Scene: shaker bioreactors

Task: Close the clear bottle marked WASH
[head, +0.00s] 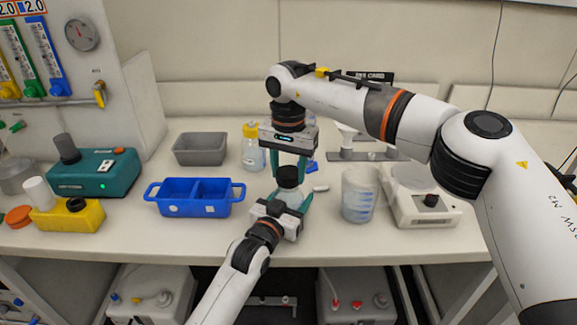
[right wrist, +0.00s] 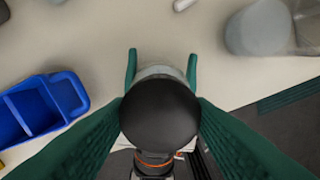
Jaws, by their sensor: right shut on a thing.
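A clear bottle (head: 289,197) with a black cap (head: 288,177) at its top stands upright near the front of the bench; no WASH mark is readable. My right gripper (head: 290,170) comes down from above and is shut on the black cap. In the right wrist view the round cap (right wrist: 160,112) fills the space between its green fingers and hides most of the bottle (right wrist: 161,71). My left gripper (head: 290,194) reaches in from the front, its green fingers on both sides of the bottle's body, shut on it. Whether the cap is seated on the neck is hidden.
A blue two-part tray (head: 194,208) stands left, a grey bin (head: 200,149) behind it. A yellow-capped bottle (head: 253,148) stands behind my grippers. A clear beaker (head: 358,194) and a white balance (head: 424,209) are on the right. A small white piece (head: 320,188) lies close by.

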